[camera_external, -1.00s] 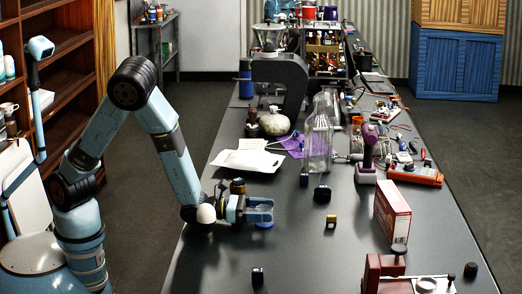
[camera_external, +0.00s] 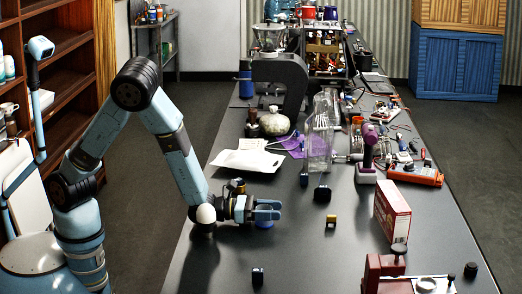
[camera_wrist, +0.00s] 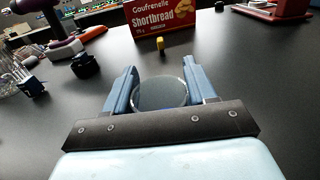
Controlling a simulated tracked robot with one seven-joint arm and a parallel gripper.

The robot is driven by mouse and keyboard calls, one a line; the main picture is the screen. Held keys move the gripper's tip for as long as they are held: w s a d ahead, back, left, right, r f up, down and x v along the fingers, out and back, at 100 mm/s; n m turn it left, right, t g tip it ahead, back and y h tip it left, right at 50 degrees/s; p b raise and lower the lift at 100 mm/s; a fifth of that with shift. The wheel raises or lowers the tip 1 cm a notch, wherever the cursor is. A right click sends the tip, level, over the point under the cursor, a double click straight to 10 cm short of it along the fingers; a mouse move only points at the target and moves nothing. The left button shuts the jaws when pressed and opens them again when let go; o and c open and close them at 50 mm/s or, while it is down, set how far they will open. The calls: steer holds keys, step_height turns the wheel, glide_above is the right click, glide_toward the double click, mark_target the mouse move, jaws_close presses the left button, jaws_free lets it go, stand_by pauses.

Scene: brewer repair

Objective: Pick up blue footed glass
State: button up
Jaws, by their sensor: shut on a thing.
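My gripper (camera_external: 272,209) is low over the dark table, left of its middle. In the wrist view my gripper (camera_wrist: 160,84) has its two blue fingers on either side of a round, clear glass rim. This is the blue footed glass (camera_wrist: 160,95), with a hint of blue under the rim. In the external view the glass shows only as a blue foot (camera_external: 265,224) on or very near the table, below the fingers. The fingers are shut on the glass. Most of its body is hidden by the fingers and gripper.
A red shortbread box (camera_external: 392,213) stands to the right. A clear glass vessel (camera_external: 319,142) and white papers (camera_external: 246,160) are behind. The table in front of my gripper is mostly clear.

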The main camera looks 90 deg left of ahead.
steer(key=shift+c, duration=0.6)
